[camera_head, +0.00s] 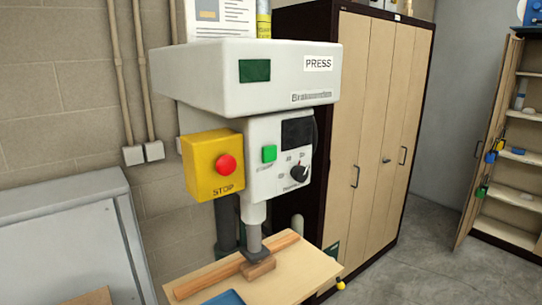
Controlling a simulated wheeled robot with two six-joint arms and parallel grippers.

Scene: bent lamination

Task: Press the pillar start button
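A pillar machine with a white head labelled PRESS (215,85) stands in the middle of the head view. Its front control panel (262,182) carries a green button (269,153), with small lettering under it that is hard to read. Left of the panel is a yellow box marked STOP (202,177) with a red round button (226,165). The panel also has a dark display (297,132) and a black knob (299,172). Neither of my grippers shows in this view.
Below the head, a wooden table (300,278) holds a wooden strip, a small block under the press foot (258,255) and a blue object (224,298). A grey cabinet (70,240) stands left. Tall beige cupboards (365,130) stand behind, right. Open floor lies at the right.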

